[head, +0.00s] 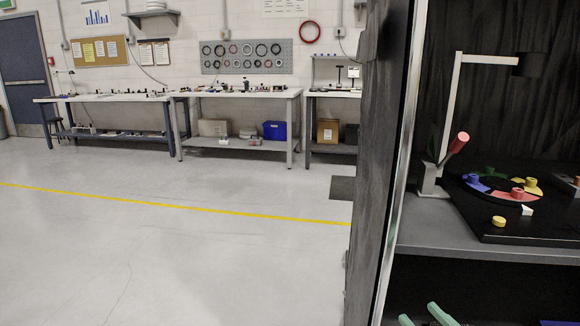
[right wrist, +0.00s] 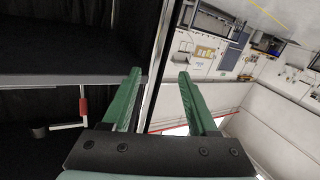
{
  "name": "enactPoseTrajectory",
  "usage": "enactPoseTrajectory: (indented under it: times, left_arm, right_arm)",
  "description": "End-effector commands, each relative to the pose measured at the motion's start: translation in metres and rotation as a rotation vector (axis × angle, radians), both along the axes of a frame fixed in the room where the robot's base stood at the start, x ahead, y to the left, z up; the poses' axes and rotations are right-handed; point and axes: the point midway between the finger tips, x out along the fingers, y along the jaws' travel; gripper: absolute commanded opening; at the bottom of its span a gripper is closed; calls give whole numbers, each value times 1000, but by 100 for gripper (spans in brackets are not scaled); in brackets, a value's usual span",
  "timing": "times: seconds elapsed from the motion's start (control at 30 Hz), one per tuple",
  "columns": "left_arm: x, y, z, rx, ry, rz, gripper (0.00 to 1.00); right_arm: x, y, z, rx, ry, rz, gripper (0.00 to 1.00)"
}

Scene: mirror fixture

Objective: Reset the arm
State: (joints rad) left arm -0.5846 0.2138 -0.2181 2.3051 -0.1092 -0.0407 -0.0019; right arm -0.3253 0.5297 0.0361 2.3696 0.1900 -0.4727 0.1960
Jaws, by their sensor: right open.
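A white post with a horizontal arm (head: 484,59) and a dark head at its right end stands inside a black-curtained booth at the right of the head view. A red-handled lever (head: 459,143) leans up and right from its base. The red handle also shows at the left of the right wrist view (right wrist: 83,106). My right gripper (head: 422,312) shows only its green fingertips at the bottom of the head view, below and in front of the booth's shelf. In the right wrist view its fingers (right wrist: 159,76) are apart with nothing between them. My left gripper is not in view.
A black board with a coloured ring (head: 514,196) of pegged segments lies on the booth's grey shelf (head: 430,233). A yellow piece (head: 499,221) and a white piece (head: 526,211) lie on it. The booth's curtained side wall (head: 375,150) stands left. Open floor lies beyond.

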Motion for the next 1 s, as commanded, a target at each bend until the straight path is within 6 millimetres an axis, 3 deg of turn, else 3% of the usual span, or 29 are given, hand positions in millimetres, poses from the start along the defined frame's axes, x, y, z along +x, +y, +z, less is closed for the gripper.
enactPoseTrajectory:
  times: [0.03,0.1,0.3,0.37,0.67,1.0]
  left_arm:
    - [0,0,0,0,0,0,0]
    - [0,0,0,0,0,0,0]
    - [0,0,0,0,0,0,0]
    - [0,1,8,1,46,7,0]
    - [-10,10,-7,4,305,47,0]
    - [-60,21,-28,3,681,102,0]
  right_arm:
    - [-12,19,-21,13,-6,19,59]
    - [-27,44,-37,15,-34,43,59]
    - [-73,108,-57,26,-129,85,59]
    - [-70,105,-46,13,-95,80,59]
    - [-80,95,-61,20,166,39,59]
    - [-129,83,-81,33,541,-21,59]
